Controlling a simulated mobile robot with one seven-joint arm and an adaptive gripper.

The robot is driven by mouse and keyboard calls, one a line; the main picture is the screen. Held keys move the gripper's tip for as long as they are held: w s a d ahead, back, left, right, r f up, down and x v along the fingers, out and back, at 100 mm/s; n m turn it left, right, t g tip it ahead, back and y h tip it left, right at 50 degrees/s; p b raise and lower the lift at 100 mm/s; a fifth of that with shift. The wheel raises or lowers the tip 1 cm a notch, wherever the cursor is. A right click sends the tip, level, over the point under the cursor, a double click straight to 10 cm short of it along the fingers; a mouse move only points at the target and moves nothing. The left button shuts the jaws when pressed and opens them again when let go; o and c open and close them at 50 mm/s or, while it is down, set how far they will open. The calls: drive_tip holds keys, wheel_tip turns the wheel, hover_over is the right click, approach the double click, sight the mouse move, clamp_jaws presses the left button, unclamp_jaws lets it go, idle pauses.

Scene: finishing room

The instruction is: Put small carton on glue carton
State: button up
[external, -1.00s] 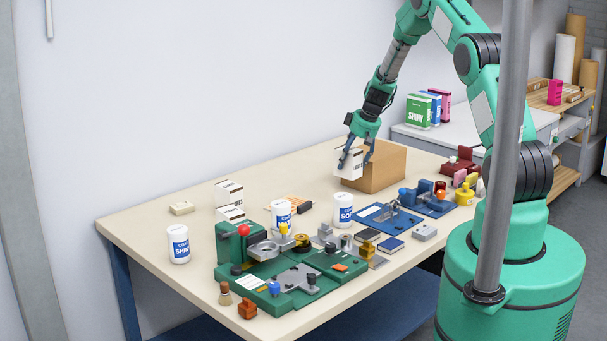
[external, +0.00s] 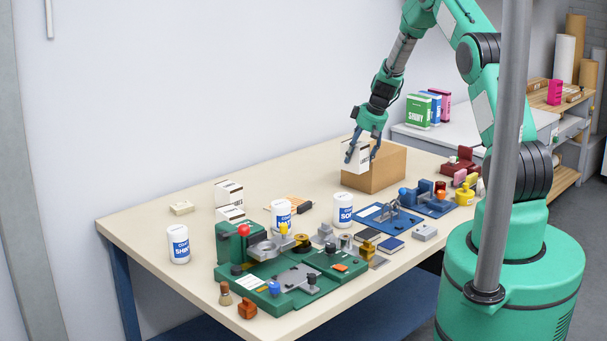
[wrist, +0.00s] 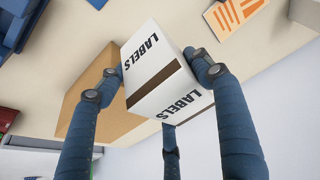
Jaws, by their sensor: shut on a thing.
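My gripper (external: 362,150) is shut on a white carton (external: 354,159) with a dark stripe. In the wrist view the held carton (wrist: 160,65) reads "LABELS" and sits between my blue fingers. It is held tilted, at the left side of a brown cardboard box (external: 385,170); the external view does not settle whether they touch. Two similar white cartons stand at the left of the table, an upper one (external: 228,194) and a lower one (external: 230,214). Their lettering is too small to read, so I cannot tell which is the glue carton.
White cans (external: 179,244), (external: 281,214), (external: 343,211) stand around the cartons. A green fixture (external: 270,270) with a red knob fills the front. Blue fixtures (external: 390,218) lie at the right. The table's back left is mostly clear.

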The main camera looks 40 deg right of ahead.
drive_tip(key=s+d+r, duration=0.4)
drive_tip(key=s+r, duration=0.2)
drive_tip(key=s, duration=0.2)
drive_tip(key=shift+d+r+m, duration=0.25)
drive_tip(key=shift+r+m, duration=0.05)
drive_tip(key=shift+m, duration=0.1)
drive_tip(key=w+d+p, duration=0.1)
drive_tip(key=w+d, duration=0.1)
drive_tip(key=w, duration=0.2)
drive_tip(key=w+d+f+p, duration=0.1)
drive_tip(key=w+d, duration=0.2)
drive_tip(key=w, duration=0.2)
drive_tip(key=w+d+p, duration=0.1)
drive_tip(key=w+d, duration=0.2)
drive_tip(key=w, duration=0.1)
drive_tip(key=shift+w+f, duration=0.25)
drive_tip(key=shift+w, duration=0.15)
drive_tip(key=shift+f, duration=0.1)
drive_tip(key=shift+f, duration=1.65)
drive_tip(key=shift+f, duration=0.2)
